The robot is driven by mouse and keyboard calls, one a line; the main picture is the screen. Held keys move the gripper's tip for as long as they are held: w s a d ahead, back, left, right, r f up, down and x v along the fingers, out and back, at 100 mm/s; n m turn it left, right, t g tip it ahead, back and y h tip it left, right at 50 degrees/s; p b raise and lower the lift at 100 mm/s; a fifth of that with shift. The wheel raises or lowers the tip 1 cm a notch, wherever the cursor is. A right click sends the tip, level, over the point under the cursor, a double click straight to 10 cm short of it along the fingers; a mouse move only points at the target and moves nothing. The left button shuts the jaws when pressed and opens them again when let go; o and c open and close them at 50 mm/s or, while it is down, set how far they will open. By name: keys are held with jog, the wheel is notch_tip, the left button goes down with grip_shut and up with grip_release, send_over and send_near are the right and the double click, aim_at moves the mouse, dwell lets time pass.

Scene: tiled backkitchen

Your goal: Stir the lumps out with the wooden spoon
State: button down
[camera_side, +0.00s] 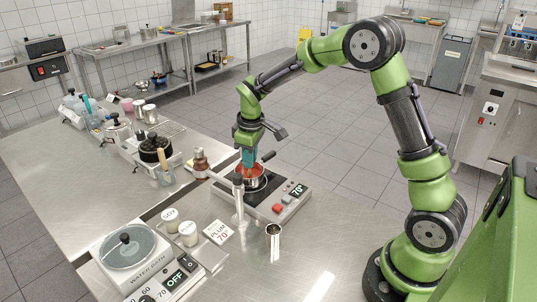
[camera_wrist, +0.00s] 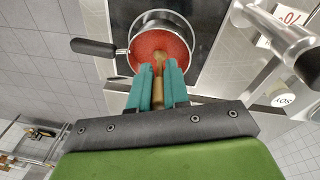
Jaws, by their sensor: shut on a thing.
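A small metal pan (camera_side: 250,184) with red contents sits on a hot plate (camera_side: 262,205) whose display reads 70°. In the wrist view the pan (camera_wrist: 134,66) is seen from above, its black handle pointing left, and the red contents (camera_wrist: 150,44) look mostly smooth; lumps cannot be made out. My gripper (camera_side: 248,158) is above the pan. In the wrist view its teal fingers (camera_wrist: 158,80) are shut on the wooden spoon (camera_wrist: 158,92), which runs down into the red contents near the pan's near side. The spoon's lower end is partly hidden in the contents.
A tall metal post (camera_side: 239,207) stands close in front of the hot plate. A metal cup (camera_side: 273,242), labelled jars (camera_side: 188,234), a PLUM 70° card (camera_side: 218,232) and a water bath (camera_side: 130,250) stand nearer.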

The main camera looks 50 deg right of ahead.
jog(key=shift+r, duration=2.3)
jog(key=shift+r, duration=0.95)
